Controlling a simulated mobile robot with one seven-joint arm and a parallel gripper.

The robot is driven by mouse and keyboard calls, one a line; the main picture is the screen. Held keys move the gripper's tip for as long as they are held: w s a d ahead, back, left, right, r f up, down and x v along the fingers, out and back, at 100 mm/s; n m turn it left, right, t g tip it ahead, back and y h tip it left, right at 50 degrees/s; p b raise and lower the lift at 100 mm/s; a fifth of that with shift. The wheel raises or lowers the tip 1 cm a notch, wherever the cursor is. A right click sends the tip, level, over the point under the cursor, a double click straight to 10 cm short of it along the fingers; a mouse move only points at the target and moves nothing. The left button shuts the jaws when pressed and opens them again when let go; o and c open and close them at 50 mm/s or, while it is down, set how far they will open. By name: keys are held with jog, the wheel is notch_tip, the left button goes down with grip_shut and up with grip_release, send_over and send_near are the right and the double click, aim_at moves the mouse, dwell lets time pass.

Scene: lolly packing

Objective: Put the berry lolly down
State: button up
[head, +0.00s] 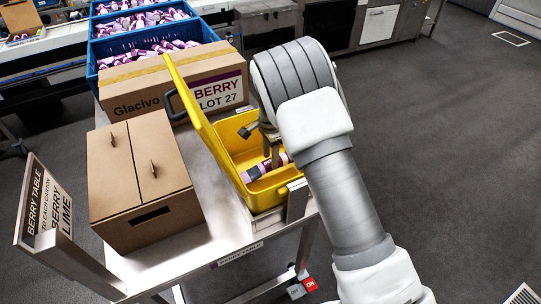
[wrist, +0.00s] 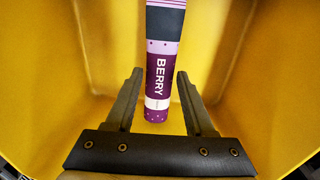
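The berry lolly (head: 257,172), a purple and lilac tube, lies inside the yellow case (head: 262,202). In the wrist view the berry lolly (wrist: 163,72) shows its BERRY label and points away from me. My gripper (head: 270,160) reaches down into the case at the lolly. In the wrist view my gripper (wrist: 160,74) has its fingers apart, one on each side of the lolly, with a gap visible at the left finger. The right fingertip looks very near the lolly; I cannot tell if it touches. The lolly's far end is cut off by the wrist view's top edge.
The case's raised yellow lid (head: 196,110) stands on its left. A closed brown carton (head: 150,215) and a Glacivo BERRY LOT 27 carton (head: 150,88) share the table. Blue crates (head: 105,50) of lollies stand behind. A BERRY TABLE sign (head: 42,205) is front left.

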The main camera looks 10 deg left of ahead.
aim_at(270, 161)
jog(key=o, duration=0.3)
jog(key=shift+r, duration=0.1)
notch_tip(270, 161, up, 12)
jog(key=s+d+r+n+y, duration=0.1)
jog(key=s+d+r+n, duration=0.15)
jog(key=d+r, duration=0.65)
jog(key=s+d+r+n+t, duration=0.2)
jog(key=s+d+r, duration=0.5)
jog(key=s+r, duration=0.15)
jog(key=s+d+n+t, duration=0.1)
jog(key=s+d+n, duration=0.2)
jog(key=s, duration=0.6)
jog(key=s+d+n+t+h, duration=0.1)
jog(key=s+d+n+t, duration=0.1)
jog(key=s+d, duration=0.3)
jog(key=shift+s+d+n+t, duration=0.35)
jog(key=shift+s+n, duration=0.2)
jog(key=shift+s, duration=1.55)
